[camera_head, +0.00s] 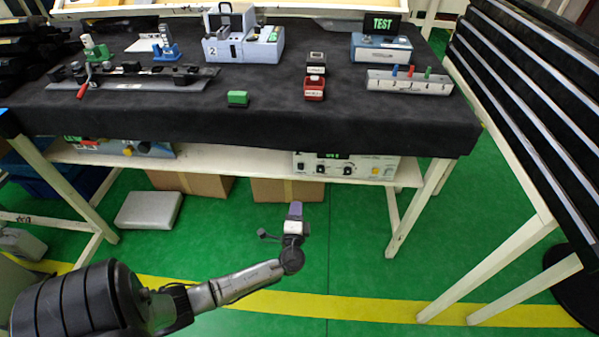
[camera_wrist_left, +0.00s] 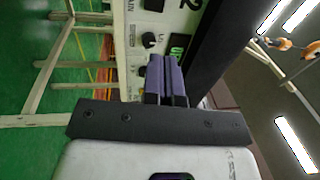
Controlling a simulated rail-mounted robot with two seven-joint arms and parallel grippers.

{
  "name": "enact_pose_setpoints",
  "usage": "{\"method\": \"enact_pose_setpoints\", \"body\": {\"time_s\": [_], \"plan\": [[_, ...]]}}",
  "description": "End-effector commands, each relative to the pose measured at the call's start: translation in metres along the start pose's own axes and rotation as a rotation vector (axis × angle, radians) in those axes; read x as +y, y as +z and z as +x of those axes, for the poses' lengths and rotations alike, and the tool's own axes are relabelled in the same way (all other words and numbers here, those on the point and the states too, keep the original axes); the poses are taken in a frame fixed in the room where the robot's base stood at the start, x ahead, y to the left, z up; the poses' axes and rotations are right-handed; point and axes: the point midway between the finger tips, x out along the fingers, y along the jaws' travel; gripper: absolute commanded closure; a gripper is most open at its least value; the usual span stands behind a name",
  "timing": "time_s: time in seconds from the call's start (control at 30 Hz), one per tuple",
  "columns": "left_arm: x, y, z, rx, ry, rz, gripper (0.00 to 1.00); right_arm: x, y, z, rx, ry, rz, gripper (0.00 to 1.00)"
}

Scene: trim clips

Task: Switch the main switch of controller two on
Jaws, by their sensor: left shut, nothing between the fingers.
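A pale controller box (camera_head: 372,167) with a lit display and knobs sits on the shelf under the table. In the left wrist view, a pale controller panel (camera_wrist_left: 135,22) shows sideways, with a large "2", partly cut-off "MAIN" lettering, a black knob (camera_wrist_left: 149,41) and a green display (camera_wrist_left: 178,44). A black switch-like part (camera_wrist_left: 154,5) is at the top edge; its position cannot be told. My left gripper (camera_head: 295,208) is in front of and below the shelf, apart from the box. Its purple fingers (camera_wrist_left: 167,78) are shut and empty, and hide part of the panel.
Another controller (camera_head: 120,147) is on the shelf at the left. The black-covered table (camera_head: 270,122) overhangs the shelf (camera_head: 235,160) and carries several fixtures. Cardboard boxes (camera_head: 287,190) stand below. A dark slatted rack (camera_head: 540,110) is at the right. The green floor in front is open.

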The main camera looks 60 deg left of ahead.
Motion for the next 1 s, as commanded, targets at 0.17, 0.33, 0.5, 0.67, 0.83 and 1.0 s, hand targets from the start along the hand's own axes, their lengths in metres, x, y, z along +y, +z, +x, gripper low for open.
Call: {"method": "enact_pose_setpoints", "body": {"time_s": [0.17,0.33,0.5,0.67,0.83,1.0], "plan": [[0.000,0.000,0.000,-0.002,0.001,-0.003,1.00,0.000,0.000,0.000,0.000,0.000,0.000,0.00],[0.000,0.000,0.002,-0.002,0.000,-0.003,1.00,0.001,0.000,0.001,0.000,0.001,-0.002,0.00],[0.001,0.000,0.017,-0.004,-0.003,-0.003,1.00,0.002,0.002,0.005,-0.001,0.006,-0.007,0.00],[0.002,0.000,0.045,-0.004,-0.003,-0.002,1.00,0.003,0.005,0.013,-0.001,0.009,-0.011,0.00],[0.001,0.001,0.078,-0.004,-0.003,-0.003,1.00,0.002,0.008,0.022,-0.001,0.008,-0.010,0.00],[0.002,0.001,0.106,-0.004,-0.001,-0.002,1.00,0.001,0.010,0.030,-0.001,0.006,-0.007,0.00]]}}
